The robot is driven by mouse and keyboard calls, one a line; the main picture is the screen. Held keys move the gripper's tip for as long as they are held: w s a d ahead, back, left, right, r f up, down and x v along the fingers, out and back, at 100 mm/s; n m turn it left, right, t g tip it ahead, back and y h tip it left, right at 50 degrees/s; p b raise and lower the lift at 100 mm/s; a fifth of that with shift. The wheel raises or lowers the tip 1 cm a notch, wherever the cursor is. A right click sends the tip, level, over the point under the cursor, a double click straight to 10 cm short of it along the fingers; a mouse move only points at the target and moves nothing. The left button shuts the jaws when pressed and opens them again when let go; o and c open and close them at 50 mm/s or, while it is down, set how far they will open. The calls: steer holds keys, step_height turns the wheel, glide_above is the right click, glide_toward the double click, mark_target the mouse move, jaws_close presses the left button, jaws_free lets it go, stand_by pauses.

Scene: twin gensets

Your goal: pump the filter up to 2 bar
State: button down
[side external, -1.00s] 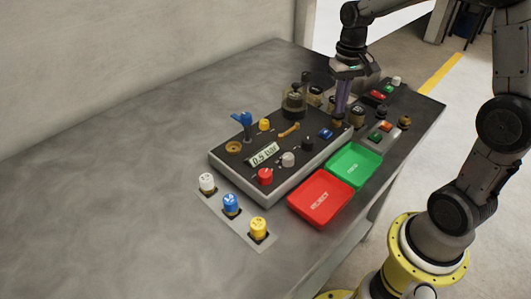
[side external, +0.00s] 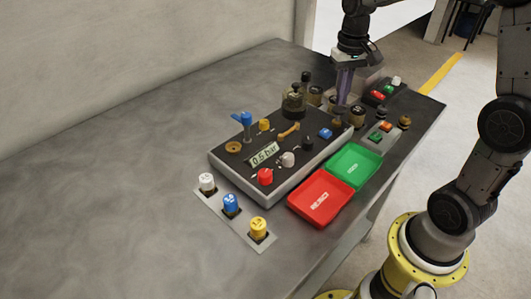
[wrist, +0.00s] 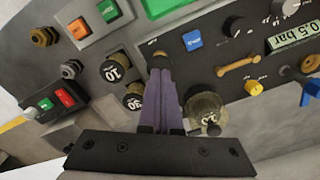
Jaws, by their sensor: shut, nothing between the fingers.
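The display (side external: 264,155) on the sloping panel reads 0.5 bar; it also shows in the wrist view (wrist: 292,34). A dark, clear-walled bowl (side external: 293,103), which may be the filter, stands at the panel's back edge; it also shows in the wrist view (wrist: 207,106). My gripper (side external: 342,102) is shut and empty, pointing down over the panel's right end. In the wrist view its fingertips (wrist: 159,68) overlap a small dark part with a brassy top (wrist: 158,53), partly hidden. I cannot tell whether they touch it. A blue button (side external: 326,133) is beside it.
Several knobs, a blue lever (side external: 242,119) and a tan handle (side external: 289,130) stand on the panel. Red (side external: 320,199) and green (side external: 354,165) trays lie in front. The table's left side is clear.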

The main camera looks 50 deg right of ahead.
steer(key=shift+f, duration=1.55)
steer(key=shift+r, duration=1.65)
steer(key=shift+f, duration=0.1)
stand_by(0.5)
stand_by(0.5)
steer(key=shift+f, duration=1.55)
steer(key=shift+r, duration=1.65)
steer(key=shift+f, duration=0.15)
